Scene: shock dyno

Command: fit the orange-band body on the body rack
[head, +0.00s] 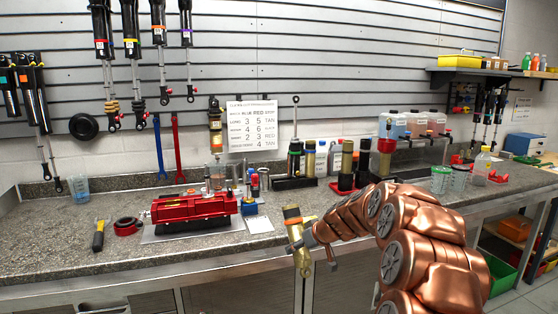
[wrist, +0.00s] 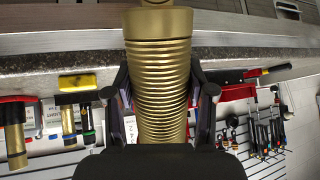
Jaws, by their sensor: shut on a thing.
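The orange-band body (head: 293,214) is a gold threaded cylinder with an orange band near its top. It hangs in front of the bench edge, slightly tilted. My gripper (head: 315,240) is shut on it. In the wrist view the gold threaded body (wrist: 160,75) fills the space between the two black fingers; its band does not show there. A black rack (head: 295,184) stands at the back of the bench, with a green-banded shock and a gold body at it. I cannot tell surely which holder is the body rack.
A red clamp machine (head: 195,208) stands on the bench at left. A tall red-collared gold body (head: 386,147) stands further right.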

